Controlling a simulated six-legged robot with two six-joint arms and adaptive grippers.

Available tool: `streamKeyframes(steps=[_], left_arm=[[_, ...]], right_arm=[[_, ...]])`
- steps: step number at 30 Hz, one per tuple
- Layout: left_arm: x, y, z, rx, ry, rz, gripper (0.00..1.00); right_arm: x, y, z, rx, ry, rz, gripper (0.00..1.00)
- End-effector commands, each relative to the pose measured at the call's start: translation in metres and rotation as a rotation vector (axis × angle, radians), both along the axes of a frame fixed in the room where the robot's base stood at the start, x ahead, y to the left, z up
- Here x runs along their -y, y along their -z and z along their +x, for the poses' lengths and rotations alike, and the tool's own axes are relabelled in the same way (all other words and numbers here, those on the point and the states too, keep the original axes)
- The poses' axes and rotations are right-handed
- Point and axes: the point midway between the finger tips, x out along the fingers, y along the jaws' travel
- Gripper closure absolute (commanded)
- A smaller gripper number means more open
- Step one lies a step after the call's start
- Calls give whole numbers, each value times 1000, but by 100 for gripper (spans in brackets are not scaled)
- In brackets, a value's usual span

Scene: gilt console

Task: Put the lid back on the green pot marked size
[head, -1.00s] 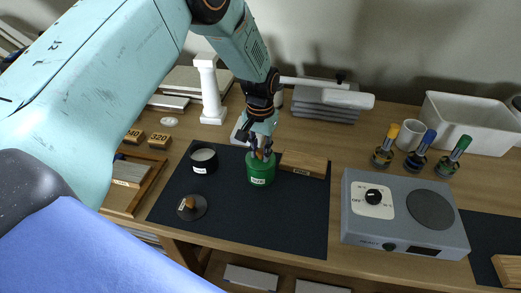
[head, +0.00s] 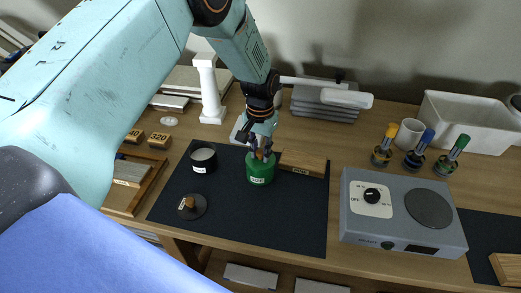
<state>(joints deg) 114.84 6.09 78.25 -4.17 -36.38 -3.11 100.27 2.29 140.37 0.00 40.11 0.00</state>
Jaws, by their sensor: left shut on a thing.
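The green pot (head: 260,172) with a pale label, too small to read surely, stands upright on the dark mat (head: 285,228). My left gripper (head: 261,154) points down at the top of this pot. It is shut on a small wooden-brown knob, which looks like that of the pot's lid. The fingers hide most of the lid, so I cannot tell whether it sits flat on the rim. A black pot (head: 204,160) stands open to the left, with something pale inside. A dark round lid (head: 192,207) with a wooden knob lies on the mat in front of it. My right gripper is not in view.
A wooden block (head: 304,164) lies close to the right of the green pot. A grey hotplate (head: 402,212) stands farther right, with coloured-handled tools (head: 415,158) behind it. A white column (head: 210,90) stands behind the mat. The mat's front is clear.

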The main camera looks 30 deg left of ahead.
Motion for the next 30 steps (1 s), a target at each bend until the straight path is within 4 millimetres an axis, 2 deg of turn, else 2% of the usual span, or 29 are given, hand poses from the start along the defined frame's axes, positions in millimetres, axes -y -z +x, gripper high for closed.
streamKeyframes(steps=[10, 11, 12, 19, 26, 30], left_arm=[[0, 0, 0, 0, 0, 0, 100], [0, 0, 0, 0, 0, 0, 74], [0, 0, 0, 0, 0, 0, 70], [0, 0, 0, 0, 0, 0, 51], [0, 0, 0, 0, 0, 0, 50], [0, 0, 0, 0, 0, 0, 38]], right_arm=[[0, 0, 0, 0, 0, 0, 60], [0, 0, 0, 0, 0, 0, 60], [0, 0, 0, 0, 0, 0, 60], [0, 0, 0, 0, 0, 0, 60], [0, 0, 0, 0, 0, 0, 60], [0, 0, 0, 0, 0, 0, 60]])
